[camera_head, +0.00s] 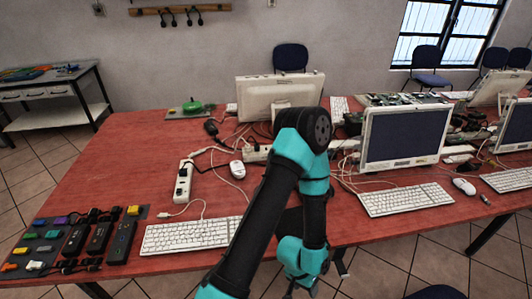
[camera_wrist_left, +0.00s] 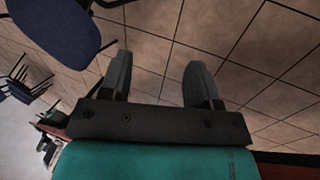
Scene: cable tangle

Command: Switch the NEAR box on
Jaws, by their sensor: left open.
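Several dark boxes lie side by side on the mat at the front left of the red table in the head view: a left one (camera_head: 75,238), a middle one (camera_head: 98,238) and a right one (camera_head: 121,242). I cannot tell which is the near box, and their switch positions are too small to read. My left gripper (camera_wrist_left: 158,72) is open and empty in the left wrist view, with bare floor tiles beyond its fingers. In the head view its arm bends down over the front table edge, well right of the boxes. My right gripper is not in view.
A white keyboard (camera_head: 196,234) lies between the boxes and my left arm. A white power strip (camera_head: 183,182) and mouse (camera_head: 237,170) lie behind it. Coloured blocks (camera_head: 30,236) sit left of the boxes. Monitors (camera_head: 405,137) stand farther back. The left table area behind the boxes is clear.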

